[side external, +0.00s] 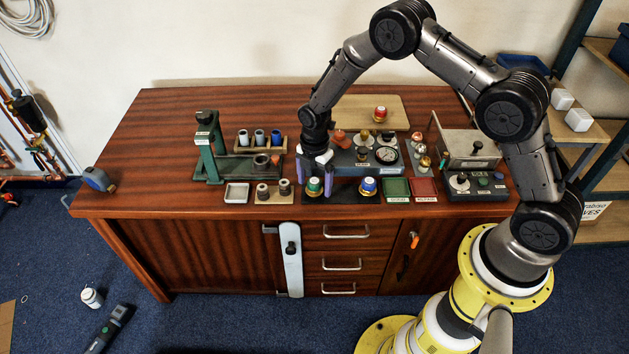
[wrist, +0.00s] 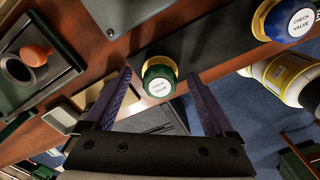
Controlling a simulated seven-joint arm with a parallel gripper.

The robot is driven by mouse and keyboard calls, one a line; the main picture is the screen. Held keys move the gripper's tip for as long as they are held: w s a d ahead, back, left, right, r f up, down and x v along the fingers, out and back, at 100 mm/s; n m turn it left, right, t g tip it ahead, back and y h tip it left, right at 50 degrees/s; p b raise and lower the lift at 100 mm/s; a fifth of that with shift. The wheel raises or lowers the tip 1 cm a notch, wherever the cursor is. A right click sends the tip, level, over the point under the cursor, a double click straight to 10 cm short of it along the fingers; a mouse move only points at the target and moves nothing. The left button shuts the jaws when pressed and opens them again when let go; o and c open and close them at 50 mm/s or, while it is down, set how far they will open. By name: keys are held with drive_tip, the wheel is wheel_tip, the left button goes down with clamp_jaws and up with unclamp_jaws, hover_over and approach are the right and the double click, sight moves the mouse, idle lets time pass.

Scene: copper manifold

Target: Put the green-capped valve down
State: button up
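The green-capped valve (side external: 314,185), with a brass body and a round white "CHECK VALVE" label, stands on the dark mat (side external: 345,197) near the bench's front edge. My gripper (side external: 317,190) is low over it, with purple fingers on either side. In the wrist view the valve (wrist: 159,82) sits between the fingertips of my gripper (wrist: 160,73), with a visible gap on both sides. The fingers are open and hold nothing. The valve's underside is hidden in the wrist view.
A blue-capped valve (side external: 367,186) stands just right on the same mat. Green (side external: 396,187) and red (side external: 423,187) trays lie further right. A block with small cylinders (side external: 274,191) is at left. The grey fixture (side external: 345,163) is close behind.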

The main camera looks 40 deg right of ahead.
wheel_tip(320, 180, up, 12)
wheel_tip(320, 180, up, 10)
drive_tip(key=m+t, duration=0.1)
drive_tip(key=m, duration=0.3)
hover_over(315, 181)
drive_tip(key=s, duration=0.4)
drive_tip(key=s+d+r+m+t, duration=0.2)
drive_tip(key=s+r+m, duration=0.4)
drive_tip(key=s+r, duration=0.3)
drive_tip(key=s+r+m+t, duration=0.2)
drive_tip(key=s+m, duration=0.8)
drive_tip(key=s, duration=0.7)
drive_tip(key=shift+d+r+t, duration=0.3)
drive_tip(key=shift+r, duration=0.2)
